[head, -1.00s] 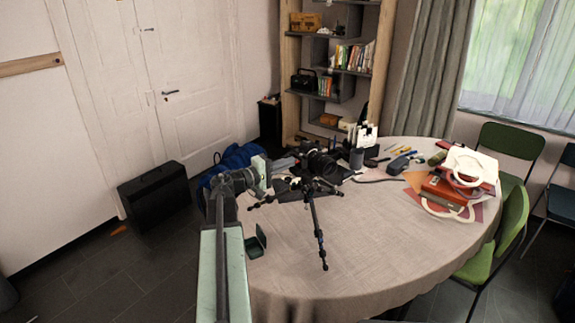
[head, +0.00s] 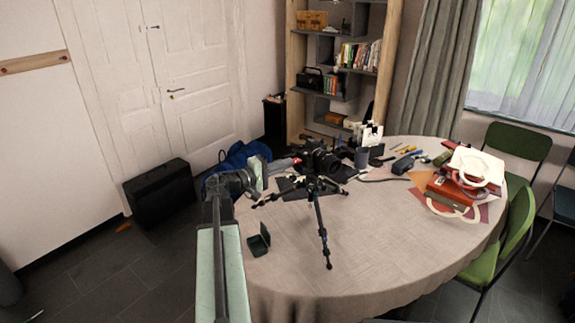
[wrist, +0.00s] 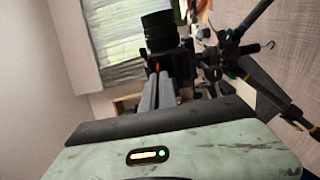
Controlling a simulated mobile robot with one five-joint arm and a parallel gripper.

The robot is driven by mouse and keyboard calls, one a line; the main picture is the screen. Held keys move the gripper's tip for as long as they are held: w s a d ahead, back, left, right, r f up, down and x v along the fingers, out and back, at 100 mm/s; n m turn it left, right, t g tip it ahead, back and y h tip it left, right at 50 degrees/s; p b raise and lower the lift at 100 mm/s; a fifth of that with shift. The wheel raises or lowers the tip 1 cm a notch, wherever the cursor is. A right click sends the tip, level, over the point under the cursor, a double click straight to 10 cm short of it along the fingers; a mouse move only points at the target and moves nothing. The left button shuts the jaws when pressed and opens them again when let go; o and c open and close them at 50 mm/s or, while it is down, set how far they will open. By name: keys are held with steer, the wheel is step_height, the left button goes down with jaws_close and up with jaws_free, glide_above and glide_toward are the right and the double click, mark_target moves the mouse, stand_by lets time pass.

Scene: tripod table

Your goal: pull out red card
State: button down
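The red card shows as a small red bit (head: 297,160) at the tips of my gripper (head: 290,162), beside the black camera (head: 322,157) on its tripod (head: 320,225). In the wrist view, the two grey fingers of my gripper (wrist: 157,78) are close together, with the red card (wrist: 157,67) showing between their tips. The fingers appear shut on the card. The camera's dark lens (wrist: 158,30) is just beyond them. Most of the card is hidden, and I cannot tell whether it still touches the camera.
The round table (head: 390,240) has clear cloth at its front. A small open dark green box (head: 258,242) stands left of the tripod legs. Red and white bags (head: 455,185) lie at the right. A dark mug (head: 361,157) and small tools lie behind.

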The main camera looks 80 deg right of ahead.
steer(key=v, duration=0.2)
steer(key=shift+w+a, duration=0.25)
steer(key=shift+a, duration=0.05)
steer(key=shift+r, duration=0.1)
